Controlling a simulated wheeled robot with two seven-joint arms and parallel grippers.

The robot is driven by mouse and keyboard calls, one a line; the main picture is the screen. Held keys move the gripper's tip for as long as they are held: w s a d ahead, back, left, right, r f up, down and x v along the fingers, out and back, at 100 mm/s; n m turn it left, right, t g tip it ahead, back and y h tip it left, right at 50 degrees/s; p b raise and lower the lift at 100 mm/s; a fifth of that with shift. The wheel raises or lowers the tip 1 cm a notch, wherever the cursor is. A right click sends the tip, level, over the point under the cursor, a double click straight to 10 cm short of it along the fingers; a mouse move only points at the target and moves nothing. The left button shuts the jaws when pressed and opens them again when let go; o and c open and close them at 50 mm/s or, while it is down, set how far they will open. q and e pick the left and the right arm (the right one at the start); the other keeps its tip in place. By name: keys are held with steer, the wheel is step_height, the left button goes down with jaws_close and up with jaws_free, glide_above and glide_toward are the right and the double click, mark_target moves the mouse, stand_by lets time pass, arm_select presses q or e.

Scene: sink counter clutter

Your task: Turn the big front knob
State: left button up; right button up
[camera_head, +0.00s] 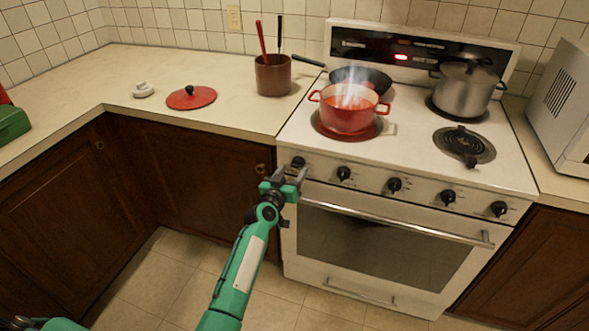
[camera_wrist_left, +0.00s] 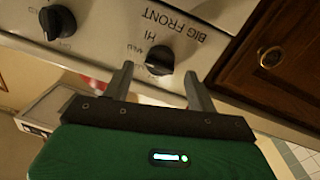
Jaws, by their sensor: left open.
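The big front knob (camera_head: 298,162) is the black knob at the left end of the row on the stove's front panel. In the left wrist view the knob (camera_wrist_left: 159,60) sits below the upside-down label BIG FRONT. My left gripper (camera_head: 286,178) is just in front of and below this knob in the head view. In the left wrist view the open gripper (camera_wrist_left: 158,82) has one finger on each side of the knob's lower part. I cannot tell whether either finger touches it. My right gripper is not in view.
A steaming red pot (camera_head: 348,110) stands on the front left burner. A black pan (camera_head: 362,78) and a steel pot (camera_head: 466,88) are behind. Another black knob (camera_head: 344,173) is close to the right. The oven handle (camera_head: 395,215) runs below the knobs. A wooden cabinet (camera_head: 200,160) is at the left.

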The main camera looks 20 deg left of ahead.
mark_target(298, 164)
arm_select(q)
steer(key=shift+w+d, duration=0.15)
steer(key=shift+w, duration=1.05)
steer(key=c, duration=1)
steer(key=shift+o, duration=0.2)
